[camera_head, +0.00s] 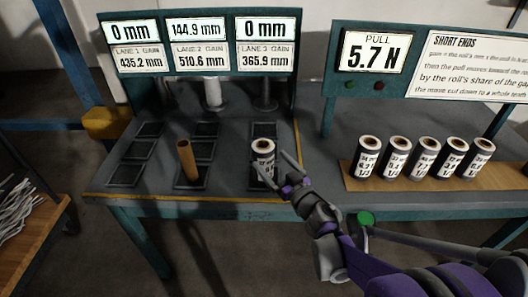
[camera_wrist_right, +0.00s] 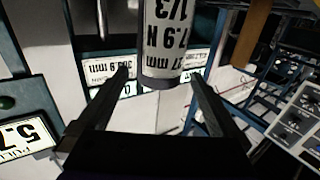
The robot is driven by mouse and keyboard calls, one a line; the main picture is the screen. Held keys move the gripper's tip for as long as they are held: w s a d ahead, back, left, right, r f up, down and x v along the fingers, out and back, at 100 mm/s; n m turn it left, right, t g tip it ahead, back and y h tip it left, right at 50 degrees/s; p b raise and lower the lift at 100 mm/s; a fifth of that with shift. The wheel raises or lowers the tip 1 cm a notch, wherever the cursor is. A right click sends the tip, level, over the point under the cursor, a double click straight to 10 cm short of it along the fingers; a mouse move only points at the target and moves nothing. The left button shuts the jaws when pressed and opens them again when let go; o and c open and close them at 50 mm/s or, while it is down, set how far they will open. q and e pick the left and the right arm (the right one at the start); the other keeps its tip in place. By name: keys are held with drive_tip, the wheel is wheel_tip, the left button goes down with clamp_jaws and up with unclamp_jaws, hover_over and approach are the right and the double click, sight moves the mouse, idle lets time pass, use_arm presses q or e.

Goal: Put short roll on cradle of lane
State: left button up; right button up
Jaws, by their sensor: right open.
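A short roll (camera_head: 263,158) with a white printed label and dark bands is upright at the front pad of lane 3. My right gripper (camera_head: 279,168) is beside it, its fingers open and partly hiding the roll's lower part. In the right wrist view, the roll (camera_wrist_right: 168,45) shows between and beyond the open fingertips (camera_wrist_right: 158,80), its label reading 7.9 N and 1/3. I cannot tell whether the fingers touch it. A plain brown roll (camera_head: 188,160) stands on the front pad of lane 2. My left gripper is not in view.
Several labelled rolls (camera_head: 427,157) stand in a row on a wooden board (camera_head: 358,180) at the right. The lane display (camera_head: 200,45) reads 0, 144.9 and 0 mm; the pull display (camera_head: 374,54) reads 5.7 N. Lane 1's dark pads (camera_head: 125,175) are empty.

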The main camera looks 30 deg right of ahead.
drive_tip(key=s+a+f+g, duration=0.4)
drive_tip(key=s+a, duration=0.1)
drive_tip(key=s, duration=0.3)
drive_tip(key=s+a+f+g, duration=0.4)
drive_tip(key=s, duration=0.4)
drive_tip(key=s+a+f+g, duration=0.4)
drive_tip(key=s+a+g, duration=0.1)
drive_tip(key=s, duration=0.3)
drive_tip(key=shift+a+f, duration=0.25)
drive_tip(key=shift+a, duration=0.1)
drive_tip(key=shift+s, duration=0.1)
